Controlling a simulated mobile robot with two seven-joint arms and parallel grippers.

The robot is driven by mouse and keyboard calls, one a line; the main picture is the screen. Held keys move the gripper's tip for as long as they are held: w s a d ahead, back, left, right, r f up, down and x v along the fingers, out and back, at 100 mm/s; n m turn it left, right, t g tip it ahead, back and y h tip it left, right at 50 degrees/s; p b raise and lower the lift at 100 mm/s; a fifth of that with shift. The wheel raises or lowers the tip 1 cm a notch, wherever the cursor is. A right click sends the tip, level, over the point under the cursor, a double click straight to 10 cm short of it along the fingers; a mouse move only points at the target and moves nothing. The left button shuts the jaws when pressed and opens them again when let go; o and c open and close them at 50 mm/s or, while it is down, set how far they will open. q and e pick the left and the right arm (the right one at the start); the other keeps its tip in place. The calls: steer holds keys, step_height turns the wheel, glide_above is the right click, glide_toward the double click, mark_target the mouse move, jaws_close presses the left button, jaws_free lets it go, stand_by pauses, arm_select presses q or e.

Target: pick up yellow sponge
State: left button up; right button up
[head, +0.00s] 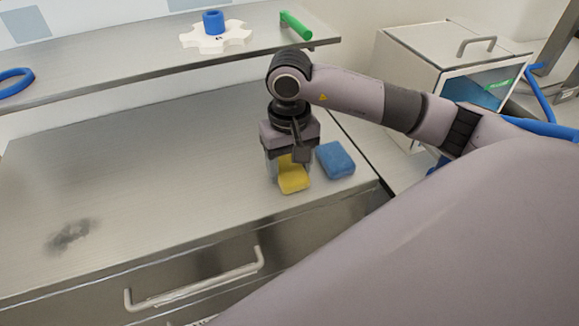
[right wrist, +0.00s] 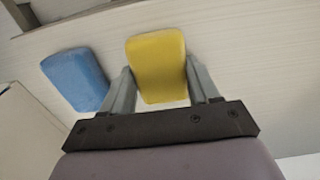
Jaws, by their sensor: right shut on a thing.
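The yellow sponge (head: 293,180) is at the right part of the steel counter in the head view, under my right gripper (head: 288,172). In the right wrist view the yellow sponge (right wrist: 158,66) sits between the two fingers of my right gripper (right wrist: 162,88), which is shut on it. I cannot tell whether the sponge still touches the counter. My left gripper is not in view.
A blue sponge (head: 336,159) lies close to the right of the yellow one, and also shows in the right wrist view (right wrist: 76,79). A dark smudge (head: 72,235) marks the steel counter (head: 150,170). A shelf (head: 130,58) runs behind; a metal box (head: 450,50) stands at right.

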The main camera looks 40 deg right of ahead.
mark_target(289, 167)
step_height(289, 167, up, 8)
steer(key=shift+w+f, duration=0.1)
step_height(289, 167, up, 12)
steer(key=p, duration=0.2)
stand_by(0.4)
